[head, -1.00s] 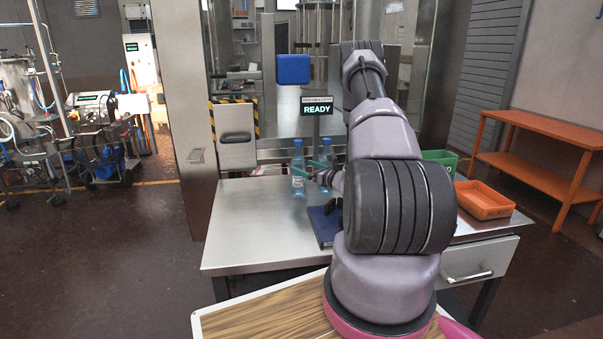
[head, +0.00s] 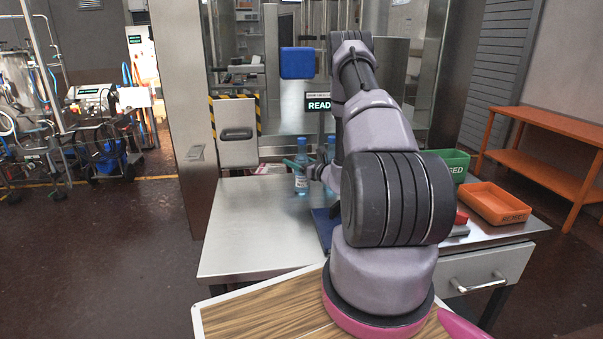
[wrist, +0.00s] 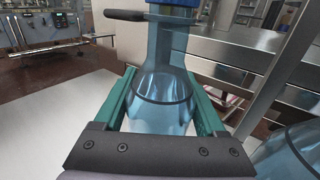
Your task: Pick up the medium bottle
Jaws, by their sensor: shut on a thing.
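A clear blue bottle (wrist: 162,88) with a blue cap stands upright between the teal fingers of my gripper (wrist: 163,105) in the wrist view. The fingers are shut on its sides. In the head view this bottle (head: 301,184) is at the back of the steel table, with my gripper (head: 300,165) around its upper part. I cannot tell whether its base touches the table. A second blue bottle (head: 331,147) stands just to the right, partly hidden by my arm. It also shows at the lower right of the wrist view (wrist: 288,158). Their size difference is unclear.
The steel table (head: 250,240) is clear at the left. A dark blue flat item (head: 322,222) lies beside my arm. An orange tray (head: 494,205), a green bin (head: 455,163) and a red item (head: 461,217) are at the right. A machine frame rises behind the bottles.

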